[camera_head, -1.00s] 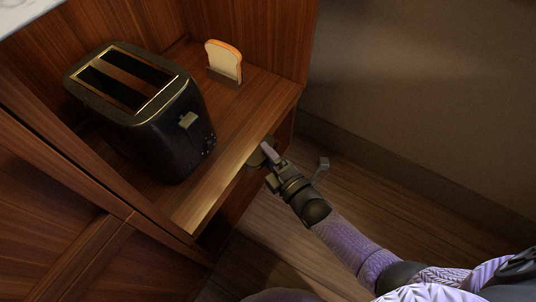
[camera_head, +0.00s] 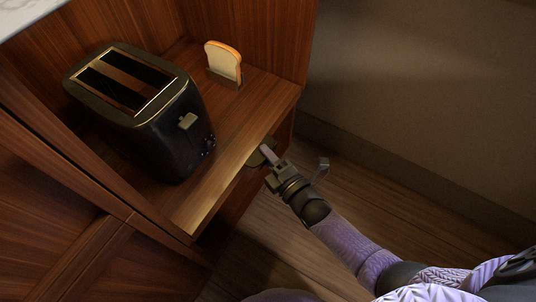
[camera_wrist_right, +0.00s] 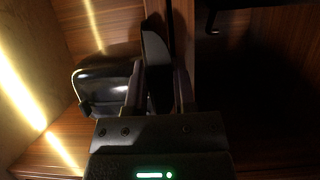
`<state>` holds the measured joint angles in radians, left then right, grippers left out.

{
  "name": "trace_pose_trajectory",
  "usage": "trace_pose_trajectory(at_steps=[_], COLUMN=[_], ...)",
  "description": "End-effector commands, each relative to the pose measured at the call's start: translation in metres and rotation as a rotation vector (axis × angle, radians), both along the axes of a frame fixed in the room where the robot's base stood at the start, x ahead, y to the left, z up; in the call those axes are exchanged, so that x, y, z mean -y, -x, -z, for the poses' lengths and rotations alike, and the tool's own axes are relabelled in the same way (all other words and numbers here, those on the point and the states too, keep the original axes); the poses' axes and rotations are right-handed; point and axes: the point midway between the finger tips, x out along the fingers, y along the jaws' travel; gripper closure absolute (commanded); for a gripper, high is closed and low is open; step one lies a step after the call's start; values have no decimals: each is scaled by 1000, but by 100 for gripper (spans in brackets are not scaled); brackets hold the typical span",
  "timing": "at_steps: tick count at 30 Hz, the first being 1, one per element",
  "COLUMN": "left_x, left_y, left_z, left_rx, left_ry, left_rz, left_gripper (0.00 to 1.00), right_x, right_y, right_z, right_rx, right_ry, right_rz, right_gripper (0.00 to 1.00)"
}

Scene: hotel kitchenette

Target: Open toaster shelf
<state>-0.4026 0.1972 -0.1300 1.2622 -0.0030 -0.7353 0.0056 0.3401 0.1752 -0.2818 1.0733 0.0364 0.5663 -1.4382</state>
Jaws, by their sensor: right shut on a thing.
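A wooden shelf (camera_head: 252,112) stands out of the cabinet with a black toaster (camera_head: 158,140) upright on it. The toaster's two slots face up, and it also shows in the right wrist view (camera_wrist_right: 98,88). My right gripper (camera_head: 267,157) is at the shelf's front edge, below its top surface. It is shut on a dark handle (camera_head: 256,157) at that edge, mostly hidden by the fingers. In the right wrist view the fingers (camera_wrist_right: 160,92) point at the dark wood, and the grip itself is hard to make out. My left gripper is not in view.
A slice of bread (camera_head: 223,60) stands upright in a small holder at the back of the shelf. Cabinet panels (camera_head: 60,215) lie to the left. The wooden floor (camera_head: 270,240) in front is clear, and a plain wall (camera_head: 420,90) is at the right.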

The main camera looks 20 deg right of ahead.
Motion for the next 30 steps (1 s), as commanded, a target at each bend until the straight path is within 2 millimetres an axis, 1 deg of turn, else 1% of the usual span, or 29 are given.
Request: trace_pose_trajectory(at_steps=[1,25,29,30], left_x=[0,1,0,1], left_y=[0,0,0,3], left_z=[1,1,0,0], left_rx=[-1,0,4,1], left_ry=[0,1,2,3], left_rz=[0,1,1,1], left_gripper=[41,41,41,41], right_x=[0,0,-1,-2], right_y=[2,4,7,9], right_z=[5,7,7,7], right_rx=[-13,-21,-21,-21], right_ry=[5,7,7,7], right_rz=[0,0,-1,-1], right_gripper=[100,100,100,100])
